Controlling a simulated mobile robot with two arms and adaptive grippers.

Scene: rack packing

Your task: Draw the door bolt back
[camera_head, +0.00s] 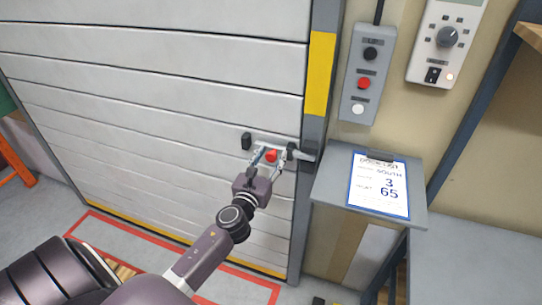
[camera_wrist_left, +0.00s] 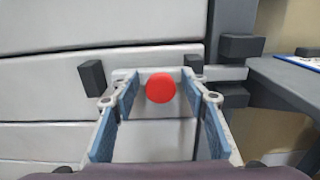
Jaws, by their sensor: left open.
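The door bolt (camera_wrist_left: 228,73) is a light grey bar lying level across the white slatted door (camera_head: 150,90), near its right edge. Its red knob (camera_head: 271,156) sticks out towards me and also shows in the left wrist view (camera_wrist_left: 160,88). The bolt's right end reaches between two dark blocks (camera_wrist_left: 241,46) at the door post. A dark block (camera_wrist_left: 92,78) stands left of the bolt. My left gripper (camera_head: 273,159) is open, with one finger on each side of the knob; a gap shows on both sides. My right gripper is not in view.
A grey shelf (camera_head: 326,188) with a printed sheet (camera_head: 379,185) juts out just right of the bolt. Above it hang a push-button box (camera_head: 350,90) and a control panel (camera_head: 421,62). A red line (camera_head: 85,226) marks the floor before the door.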

